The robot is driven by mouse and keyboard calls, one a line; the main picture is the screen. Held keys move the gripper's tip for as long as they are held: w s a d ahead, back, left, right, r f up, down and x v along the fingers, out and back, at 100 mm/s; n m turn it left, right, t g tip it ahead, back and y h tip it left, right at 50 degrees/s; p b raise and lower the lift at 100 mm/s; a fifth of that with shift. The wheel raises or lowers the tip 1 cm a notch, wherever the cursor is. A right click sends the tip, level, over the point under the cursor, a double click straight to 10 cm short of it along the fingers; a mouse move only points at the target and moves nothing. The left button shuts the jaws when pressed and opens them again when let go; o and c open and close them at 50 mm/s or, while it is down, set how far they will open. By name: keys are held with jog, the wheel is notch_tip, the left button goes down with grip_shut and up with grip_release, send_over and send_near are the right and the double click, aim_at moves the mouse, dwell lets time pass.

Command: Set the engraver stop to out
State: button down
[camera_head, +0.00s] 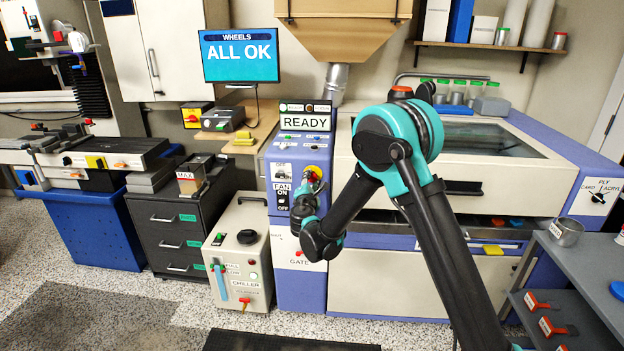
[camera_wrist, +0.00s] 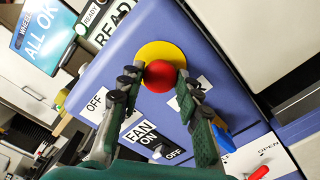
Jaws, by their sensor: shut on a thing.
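The engraver stop is a red mushroom knob (camera_wrist: 160,75) on a yellow round plate (camera_wrist: 165,52), set in the blue control column (camera_head: 290,240). In the head view the yellow plate (camera_head: 319,170) shows just above my gripper (camera_head: 316,186). My gripper (camera_wrist: 159,84) has one fingertip on each side of the red knob and is shut on it in the wrist view. The knob's lower edge and shaft are hidden, so I cannot tell whether it stands in or out.
A fan switch (camera_wrist: 155,148) sits just below the stop, between my fingers. A READY sign (camera_head: 304,122) stands above. The chiller (camera_head: 240,255) is left of the column, and the engraver body (camera_head: 390,295) is right. A screen (camera_head: 240,55) reads ALL OK.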

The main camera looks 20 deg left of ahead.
jog(key=shift+s+f, duration=0.1)
jog(key=shift+s, duration=0.35)
dwell(0.3)
jog(key=c, duration=1.3)
grip_release()
jog(key=shift+d+f, duration=0.1)
jog(key=o, duration=0.3)
jog(key=shift+s, duration=0.15)
jog(key=o, duration=0.8)
jog(key=shift+c, duration=0.2)
jog(key=v, duration=0.5)
jog(key=shift+s+d, duration=0.15)
jog(key=shift+s, duration=0.15)
